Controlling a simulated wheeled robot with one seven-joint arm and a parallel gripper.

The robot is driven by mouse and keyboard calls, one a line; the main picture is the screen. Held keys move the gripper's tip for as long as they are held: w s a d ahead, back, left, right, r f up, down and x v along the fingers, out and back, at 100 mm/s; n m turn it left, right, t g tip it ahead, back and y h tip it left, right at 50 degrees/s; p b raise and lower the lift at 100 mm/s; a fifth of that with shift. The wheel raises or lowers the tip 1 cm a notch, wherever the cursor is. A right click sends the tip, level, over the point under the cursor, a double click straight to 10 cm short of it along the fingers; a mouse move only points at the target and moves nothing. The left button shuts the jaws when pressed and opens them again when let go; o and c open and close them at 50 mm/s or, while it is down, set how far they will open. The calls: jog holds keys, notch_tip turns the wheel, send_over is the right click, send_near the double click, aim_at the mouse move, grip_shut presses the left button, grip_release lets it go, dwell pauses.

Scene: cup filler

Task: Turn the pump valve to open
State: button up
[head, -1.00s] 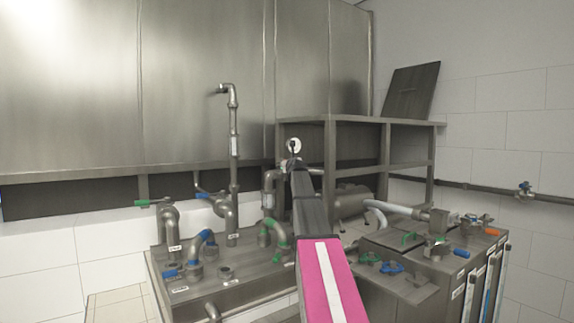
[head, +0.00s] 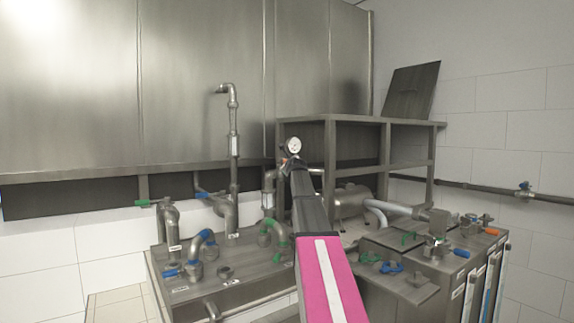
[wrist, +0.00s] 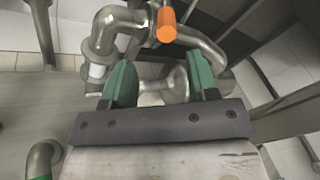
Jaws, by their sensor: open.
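An orange valve handle (wrist: 166,25) on a metal pipe fitting shows at the top of the wrist view, seen nearly end-on. It lies just beyond my gripper (wrist: 160,78). My gripper's two green fingers are apart, and a metal pipe with a flared end (wrist: 176,84) shows between them. I cannot tell whether the fingers touch it. In the head view my arm reaches towards the pipes below a round white gauge (head: 293,145) and hides most of the gripper. No readable label shows which valve is the pump valve.
Pipes with blue handles (head: 172,273) and green handles (head: 142,202) stand on the metal base at left. Another orange handle (head: 491,231) sits on the machine at right. A metal frame (head: 331,160) rises close behind my arm. Tall metal panels stand behind.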

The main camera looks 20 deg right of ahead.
jog(key=w+m+g+h, duration=0.1)
jog(key=w+m, duration=0.2)
jog(key=m, duration=0.9)
jog(key=w+d+m+g+h, duration=0.1)
jog(key=w+m, duration=0.3)
jog(key=m, duration=0.8)
jog(key=w+d+m+g+h, duration=0.1)
jog(key=w+m+h, duration=0.1)
jog(key=m, duration=1)
jog(key=shift+w+d+f, duration=0.1)
jog(key=shift+w+d, duration=0.1)
jog(key=shift+w, duration=0.5)
